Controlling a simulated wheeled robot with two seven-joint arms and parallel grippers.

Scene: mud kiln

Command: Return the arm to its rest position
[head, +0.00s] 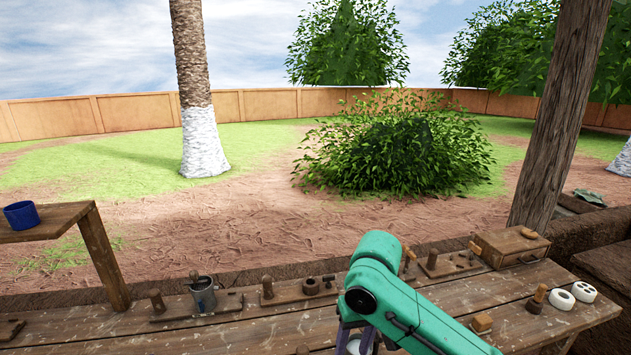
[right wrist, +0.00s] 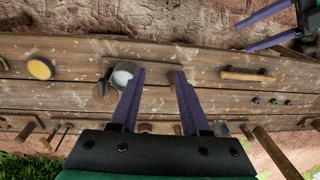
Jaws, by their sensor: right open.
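My right arm (head: 415,305), teal, comes in from the lower right in the head view and bends down over the wooden workbench. Its purple gripper (head: 357,338) is partly cut off by the bottom edge there. In the right wrist view the right gripper (right wrist: 160,74) has its two purple fingers apart, with bench planks showing between them and nothing held. A pale round object (right wrist: 122,74) shows beside and partly behind one finger; I cannot tell its height gap. My left gripper (right wrist: 268,27) shows at the upper right of that view, fingers apart and empty, over bare ground.
The workbench (head: 235,332) carries a metal mug (head: 203,294), a small wooden chest (head: 510,247), wooden tools and white round pieces (head: 562,299). A wooden post (head: 560,115) stands at the right. A raised shelf (head: 45,222) at the left holds a blue cup (head: 21,215).

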